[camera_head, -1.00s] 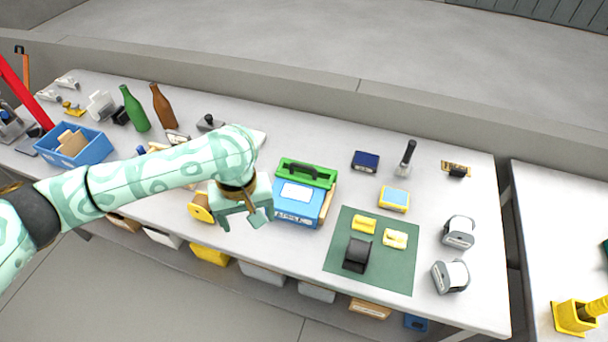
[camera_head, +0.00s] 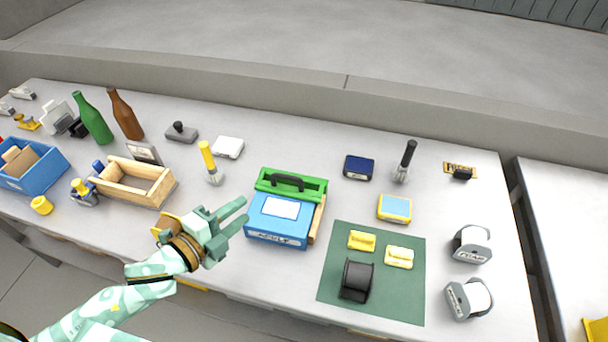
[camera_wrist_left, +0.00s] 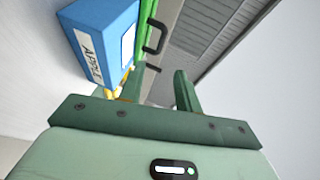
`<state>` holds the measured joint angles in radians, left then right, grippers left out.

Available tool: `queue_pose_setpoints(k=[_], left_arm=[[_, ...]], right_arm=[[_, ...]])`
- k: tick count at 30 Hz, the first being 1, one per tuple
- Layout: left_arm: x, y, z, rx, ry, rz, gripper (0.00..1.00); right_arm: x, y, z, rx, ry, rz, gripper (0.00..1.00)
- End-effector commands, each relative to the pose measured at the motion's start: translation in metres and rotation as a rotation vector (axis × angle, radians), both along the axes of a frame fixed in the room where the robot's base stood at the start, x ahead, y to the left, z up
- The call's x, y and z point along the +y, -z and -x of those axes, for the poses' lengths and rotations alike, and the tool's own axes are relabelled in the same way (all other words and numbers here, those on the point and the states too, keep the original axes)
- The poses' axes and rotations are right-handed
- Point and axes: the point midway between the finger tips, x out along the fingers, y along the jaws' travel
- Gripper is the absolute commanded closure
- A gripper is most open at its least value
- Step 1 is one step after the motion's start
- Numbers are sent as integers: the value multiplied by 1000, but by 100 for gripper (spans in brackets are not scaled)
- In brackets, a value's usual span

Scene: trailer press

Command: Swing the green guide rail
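The green guide rail (camera_head: 305,186) is a green bar with a black handle (camera_head: 288,182). It lies along the back edge of a blue box (camera_head: 278,232) with a white label. My left gripper (camera_head: 244,210) is just left of the blue box, its two fingers spread and pointing right, with nothing between them. In the left wrist view the gripper's fingers (camera_wrist_left: 161,74) are apart, and the green rail (camera_wrist_left: 146,28) and the blue box (camera_wrist_left: 103,35) show beyond them. I cannot tell whether a finger touches the box. My right gripper is out of view.
A yellow-handled tool (camera_head: 210,165) stands behind my left gripper. A wooden tray (camera_head: 135,183) is to its left. A dark green mat (camera_head: 390,300) with a black roll is on the right. Bare table lies behind the rail.

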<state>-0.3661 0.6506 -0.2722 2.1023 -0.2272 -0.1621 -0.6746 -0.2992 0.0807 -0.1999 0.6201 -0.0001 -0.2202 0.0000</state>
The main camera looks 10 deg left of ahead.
Motion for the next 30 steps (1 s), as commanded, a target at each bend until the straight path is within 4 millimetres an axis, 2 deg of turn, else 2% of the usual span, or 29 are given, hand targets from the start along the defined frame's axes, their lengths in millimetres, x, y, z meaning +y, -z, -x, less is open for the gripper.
queue_pose_setpoints(k=[2,5,8,15,21,25,30], left_arm=[[2,1,3,-36,18,-52,66],[-1,1,-5,-50,24,-67,66],[-8,3,-21,-51,23,-67,66],[-34,16,-77,-49,21,-65,66],[-52,25,-116,-45,22,-64,66],[-60,29,-131,-44,22,-65,66],[-64,30,-140,-44,22,-64,66]], right_arm=[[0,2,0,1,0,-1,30],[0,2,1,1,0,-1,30],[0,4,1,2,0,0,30],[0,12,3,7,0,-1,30],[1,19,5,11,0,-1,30],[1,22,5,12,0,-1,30],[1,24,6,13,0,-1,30]])
